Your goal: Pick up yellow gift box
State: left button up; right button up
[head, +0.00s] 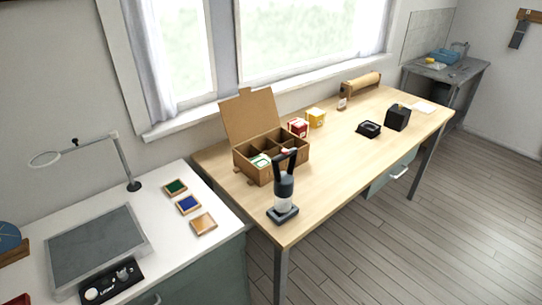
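The yellow gift box (316,117) stands upright on the wooden table, near the window wall. It is small and cube-like, with a paler top. A red gift box (298,128) stands just left of it, close beside it. Neither of my grippers is in view, and nothing is holding the yellow box.
An open cardboard box (247,164) with compartments and a raised lid stands left of the gift boxes. A dark upright device (284,188) stands before it. The table's middle is clear.

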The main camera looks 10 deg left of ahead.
aim_at(316, 116)
jog(key=u, duration=0.4)
jog(key=l+u, duration=0.4)
jog(key=i+l+u, duration=0.1)
jog(key=l+u, duration=0.15)
jog(key=u, duration=0.15)
jog(key=l+u, duration=0.4)
jog(key=k+l+u, duration=0.1)
jog(key=u, duration=0.35)
jog(key=l, duration=0.1)
